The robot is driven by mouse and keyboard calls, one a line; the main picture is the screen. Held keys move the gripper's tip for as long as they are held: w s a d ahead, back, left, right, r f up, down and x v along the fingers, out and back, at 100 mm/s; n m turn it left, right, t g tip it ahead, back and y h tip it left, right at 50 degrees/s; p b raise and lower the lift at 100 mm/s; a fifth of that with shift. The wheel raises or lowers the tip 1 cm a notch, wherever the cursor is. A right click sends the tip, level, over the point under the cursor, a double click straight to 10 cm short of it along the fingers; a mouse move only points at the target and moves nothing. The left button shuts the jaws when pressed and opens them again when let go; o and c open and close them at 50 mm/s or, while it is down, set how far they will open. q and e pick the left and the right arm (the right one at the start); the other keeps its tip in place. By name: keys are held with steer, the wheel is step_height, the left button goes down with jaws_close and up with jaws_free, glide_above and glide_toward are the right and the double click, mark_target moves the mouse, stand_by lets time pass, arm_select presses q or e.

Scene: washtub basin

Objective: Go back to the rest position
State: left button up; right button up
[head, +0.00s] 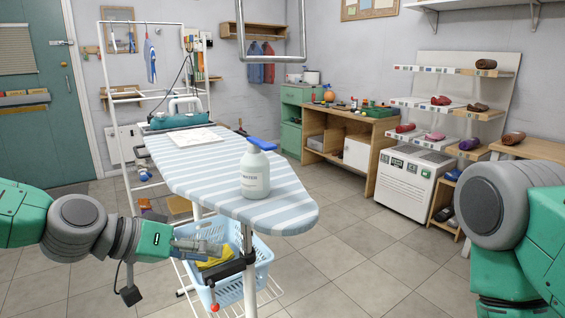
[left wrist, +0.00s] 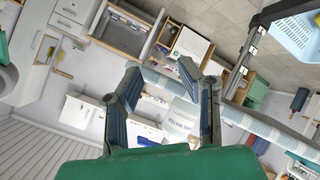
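My left gripper (head: 205,246) is at the near left side of the ironing board (head: 290,217), low beside its edge, apart from the bottle. In the left wrist view the two fingers of the left gripper (left wrist: 160,72) stand apart with nothing held between them. A white spray bottle (head: 255,176) with a blue top stands upright on the striped board; its body (left wrist: 181,118) shows beyond the fingers in the left wrist view. My right arm is at the right edge of the head view; its gripper is out of view.
A light blue basket (head: 262,262) with a yellow cloth stands under the board, close to my left gripper. A white sheet (head: 186,138) and a teal iron-like item (head: 178,121) are at the board's far end. A wooden desk (head: 345,122) and white cabinet (head: 405,182) stand at the right. Floor between is clear.

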arm_select(q)
steer(key=s+a+f+n+g+y+p, duration=0.1)
steer(key=s+f+g+y, duration=0.15)
steer(key=s+f, duration=0.7)
steer(key=s+f+n+g+y+p, duration=0.1)
steer(key=s+f+y, duration=0.35)
steer(key=f, duration=0.75)
steer(key=s+a+f+g+y+p, duration=0.1)
steer(key=s+a+f, duration=0.2)
steer(key=s+a, duration=0.3)
steer(key=s+a+f+g+y, duration=0.1)
steer(key=s+a+f+y, duration=0.1)
steer(key=s+a, duration=0.4)
steer(key=s+f, duration=0.1)
steer(key=s, duration=0.3)
steer(key=shift+s+a+n+p, duration=0.2)
steer(key=shift+a+n+p, duration=0.05)
steer(key=shift+n+p, duration=0.15)
steer(key=shift+f, duration=0.1)
steer(key=shift+w, duration=0.15)
